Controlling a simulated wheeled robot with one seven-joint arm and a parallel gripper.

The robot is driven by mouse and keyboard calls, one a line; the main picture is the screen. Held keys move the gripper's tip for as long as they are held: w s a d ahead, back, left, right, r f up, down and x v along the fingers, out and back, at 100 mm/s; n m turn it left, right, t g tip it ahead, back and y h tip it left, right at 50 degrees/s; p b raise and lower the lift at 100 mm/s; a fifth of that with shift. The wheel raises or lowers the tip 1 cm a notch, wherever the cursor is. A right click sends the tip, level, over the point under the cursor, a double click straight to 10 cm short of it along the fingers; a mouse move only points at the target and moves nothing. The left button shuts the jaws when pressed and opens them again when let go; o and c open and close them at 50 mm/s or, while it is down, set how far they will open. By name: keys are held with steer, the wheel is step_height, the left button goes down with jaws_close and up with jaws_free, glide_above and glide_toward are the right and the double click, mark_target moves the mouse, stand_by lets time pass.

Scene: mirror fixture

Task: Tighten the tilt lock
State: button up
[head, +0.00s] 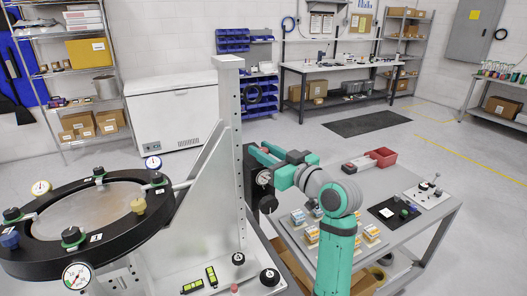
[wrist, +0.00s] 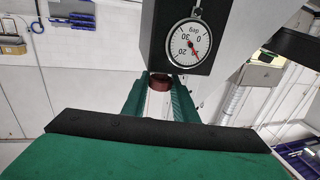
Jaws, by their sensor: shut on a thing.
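My gripper (head: 264,154) reaches left to the black tilt block (head: 255,178) on the side of the pale upright post (head: 229,130). In the wrist view the two green fingers (wrist: 159,96) point at the underside of this block (wrist: 158,40). They are shut on a dark red-brown knob (wrist: 159,79), which looks like the tilt lock. Part of the knob is hidden between the fingers. A round degree dial (wrist: 188,43) is on the block beside the knob. Its red needle points to the lower right. The black ring mirror mount (head: 95,218) is left of the post.
Black knobs (head: 270,277) stand on the fixture base. Floor is open behind.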

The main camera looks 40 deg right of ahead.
steer(key=h, duration=0.1)
steer(key=m+h, duration=0.2)
steer(key=shift+a+g+h, duration=0.25)
steer(key=shift+g+h, duration=0.05)
steer(key=shift+h, duration=0.1)
steer(key=m+g+h, duration=0.1)
steer(key=m+h, duration=0.1)
steer(key=h, duration=0.1)
steer(key=m+g+h, duration=0.2)
steer(key=m+h, duration=0.1)
steer(key=shift+w+h, duration=0.15)
steer(key=shift+h, duration=0.15)
steer(key=m+g+h, duration=0.4)
steer(key=shift+w+g, duration=0.1)
steer(key=shift+g, duration=0.3)
steer(key=shift+m+g+h, duration=0.65)
steer(key=shift+m+g, duration=0.4)
steer(key=shift+g, duration=0.4)
steer(key=shift+m+g+h, duration=0.65)
steer(key=shift+m+g, duration=0.4)
steer(key=shift+g, duration=0.7)
steer(key=o, duration=1.1)
steer(key=shift+d, duration=0.1)
steer(key=shift+c, duration=0.2)
